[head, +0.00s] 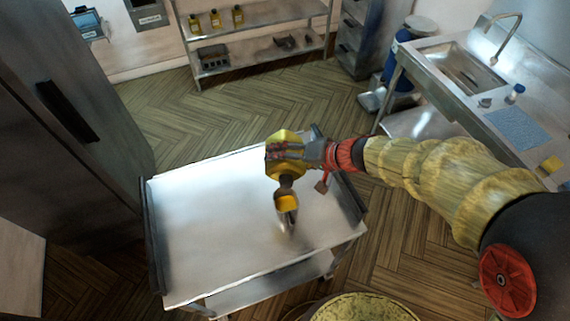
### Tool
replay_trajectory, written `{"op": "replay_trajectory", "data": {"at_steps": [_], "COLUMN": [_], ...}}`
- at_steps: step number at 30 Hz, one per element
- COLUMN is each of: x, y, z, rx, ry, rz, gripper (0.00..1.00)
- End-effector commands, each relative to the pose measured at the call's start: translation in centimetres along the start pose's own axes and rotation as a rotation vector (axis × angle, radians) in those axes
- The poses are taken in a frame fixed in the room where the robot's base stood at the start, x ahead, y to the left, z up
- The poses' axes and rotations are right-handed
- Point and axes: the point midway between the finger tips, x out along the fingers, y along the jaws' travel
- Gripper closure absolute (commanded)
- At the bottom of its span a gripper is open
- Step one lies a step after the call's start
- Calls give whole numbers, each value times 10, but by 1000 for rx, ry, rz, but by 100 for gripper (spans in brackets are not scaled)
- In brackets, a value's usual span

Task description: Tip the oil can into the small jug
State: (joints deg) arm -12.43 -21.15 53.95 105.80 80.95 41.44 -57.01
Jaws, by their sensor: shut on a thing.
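My gripper (287,152) is shut on the yellow oil can (282,171) above the metal table. The oil can is tipped over, with its dark neck pointing down toward the small jug. The small jug (291,218) is a shiny metal vessel below the can, on the table near its right side. Yellow shows at the jug's mouth, just under the can's neck. I cannot tell whether the neck touches the rim or whether oil is flowing. My gripper hides part of the can's body.
The steel table (200,230) is bare on its left. A small reddish-brown item (322,186) shows near its right edge. A round yellowish vessel (360,308) stands at the front. A sink counter (455,75) is right; a shelf (260,55) with bottles is behind.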

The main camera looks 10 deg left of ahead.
Motion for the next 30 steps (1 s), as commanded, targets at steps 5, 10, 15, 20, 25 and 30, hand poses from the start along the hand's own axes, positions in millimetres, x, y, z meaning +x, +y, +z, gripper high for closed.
{"op": "replay_trajectory", "data": {"at_steps": [5,10,15,20,25,30], "x": [-4,-4,-5,-6,-6,-7], "y": [-4,-5,-6,-7,-7,-8], "z": [-2,-3,-4,-4,-4,-4], "rx": [40,79,118,156,197,239], "ry": [-45,-86,-128,-168,-214,-259], "rz": [16,32,48,64,81,98], "gripper": [67,67,67,67,67,67]}}
